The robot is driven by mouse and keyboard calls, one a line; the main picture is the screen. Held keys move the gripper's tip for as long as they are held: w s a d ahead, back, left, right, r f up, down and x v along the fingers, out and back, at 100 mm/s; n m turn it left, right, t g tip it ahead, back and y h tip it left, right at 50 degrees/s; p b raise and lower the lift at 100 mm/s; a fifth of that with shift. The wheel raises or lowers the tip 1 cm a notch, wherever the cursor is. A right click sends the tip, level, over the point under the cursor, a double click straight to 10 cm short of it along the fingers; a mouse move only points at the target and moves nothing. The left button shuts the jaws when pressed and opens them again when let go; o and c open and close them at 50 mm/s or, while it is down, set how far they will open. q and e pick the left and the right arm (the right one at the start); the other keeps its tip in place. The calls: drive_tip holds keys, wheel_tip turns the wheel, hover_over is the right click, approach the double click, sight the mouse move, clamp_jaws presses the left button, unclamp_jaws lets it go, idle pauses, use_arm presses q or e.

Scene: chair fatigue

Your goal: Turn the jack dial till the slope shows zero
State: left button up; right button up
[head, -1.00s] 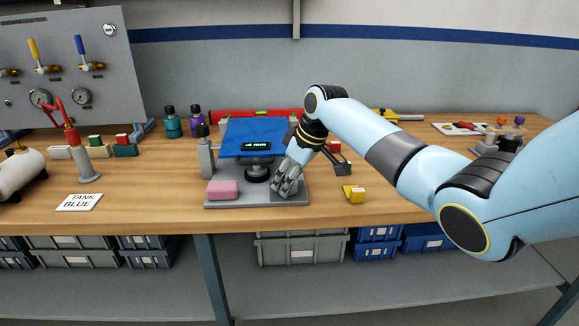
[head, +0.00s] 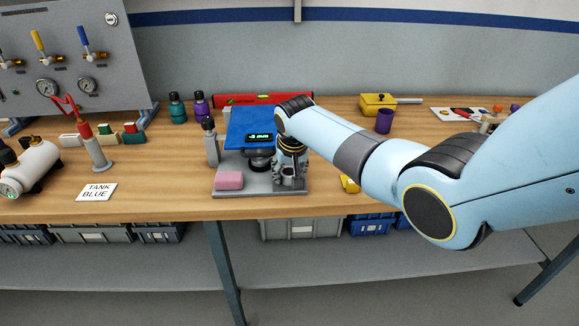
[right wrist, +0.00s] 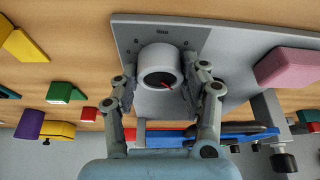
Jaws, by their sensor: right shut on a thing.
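The grey round jack dial (right wrist: 158,66) with a small red mark shows in the right wrist view. My right gripper (head: 290,181) points down at the right side of the jack's grey base plate (head: 256,185) in the head view. In the right wrist view its two fingers (right wrist: 165,82) sit on either side of the dial, shut on it. In the head view the gripper hides the dial. The blue platform (head: 247,120) looks tilted on the jack. Its small dark display (head: 260,138) has lit characters too small to read. My left gripper is out of view.
A pink block (head: 229,180) lies on the base plate's front left. A red level (head: 262,98) lies behind the platform. A yellow block (head: 350,184) sits right of the base, partly behind my arm. A "TANK BLUE" card (head: 97,192) lies on clear bench at left.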

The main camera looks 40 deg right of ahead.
drive_tip(key=shift+m+h, duration=0.3)
drive_tip(key=shift+m, duration=0.3)
drive_tip(key=o, duration=1.2)
drive_tip(key=v, duration=1.2)
drive_tip(key=shift+w, duration=0.1)
